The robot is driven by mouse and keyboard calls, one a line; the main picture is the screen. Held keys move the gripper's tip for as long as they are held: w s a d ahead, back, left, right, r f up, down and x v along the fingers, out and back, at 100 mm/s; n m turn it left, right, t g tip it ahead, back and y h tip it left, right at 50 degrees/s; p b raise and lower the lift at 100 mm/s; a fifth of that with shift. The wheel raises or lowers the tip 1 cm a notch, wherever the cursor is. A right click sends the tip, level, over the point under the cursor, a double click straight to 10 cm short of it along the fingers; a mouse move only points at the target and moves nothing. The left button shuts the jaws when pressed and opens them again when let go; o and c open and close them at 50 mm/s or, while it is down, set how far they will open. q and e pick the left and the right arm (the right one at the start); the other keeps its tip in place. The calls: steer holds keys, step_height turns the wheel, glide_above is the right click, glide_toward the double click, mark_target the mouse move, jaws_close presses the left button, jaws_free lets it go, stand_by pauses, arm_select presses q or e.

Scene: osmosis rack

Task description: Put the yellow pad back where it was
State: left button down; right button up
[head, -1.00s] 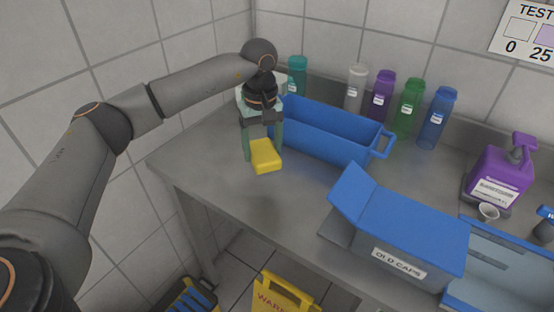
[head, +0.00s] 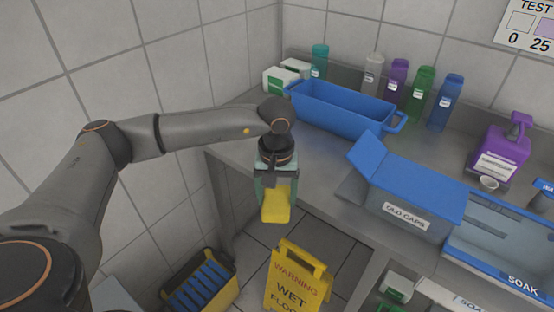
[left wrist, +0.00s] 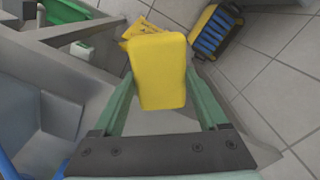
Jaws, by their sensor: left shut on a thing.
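The yellow pad (head: 276,205) is a small yellow block. My left gripper (head: 275,187) is shut on it, with a green finger on each side. The pad hangs in the air just off the front left edge of the metal counter, above the floor. In the left wrist view the pad (left wrist: 158,72) sits between the two fingers (left wrist: 160,95), with the floor behind it. My right gripper is in neither view.
A blue bin (head: 340,108), several bottles (head: 396,82) and a blue "OLD CAPS" box (head: 412,200) stand on the counter (head: 318,160). Below are a yellow wet-floor sign (head: 298,278) and a yellow bucket with blue slats (head: 200,285).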

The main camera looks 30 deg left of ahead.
arm_select(q)
steer(key=s+d+f+m, duration=0.6)
steer(key=s+d+f, duration=0.1)
steer(key=s+f, duration=0.4)
